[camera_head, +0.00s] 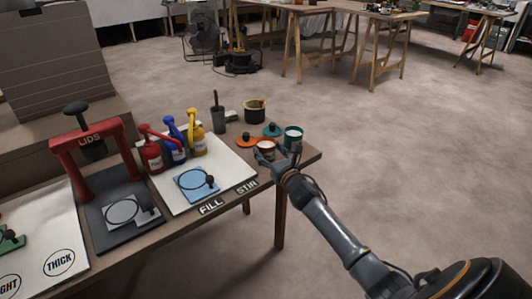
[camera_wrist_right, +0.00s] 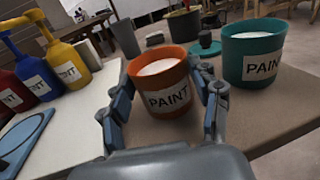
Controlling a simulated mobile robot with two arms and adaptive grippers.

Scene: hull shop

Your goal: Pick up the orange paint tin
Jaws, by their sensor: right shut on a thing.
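The orange paint tin (camera_wrist_right: 162,85) is open at the top, shows white paint inside and bears a PAINT label. It stands upright near the right end of the bench, and in the head view the tin (camera_head: 266,146) is partly hidden by my gripper. My right gripper (camera_wrist_right: 165,90) has its fingers on both sides of the tin and is shut on it. In the head view my right gripper (camera_head: 278,157) reaches in from the lower right. I cannot tell whether the tin is clear of the bench. My left gripper is not in view.
A teal paint tin (camera_wrist_right: 252,55) stands close on the right. An orange lid (camera_head: 246,140) and a teal lid (camera_head: 272,130) lie nearby. A dark pot (camera_head: 255,112) stands behind.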

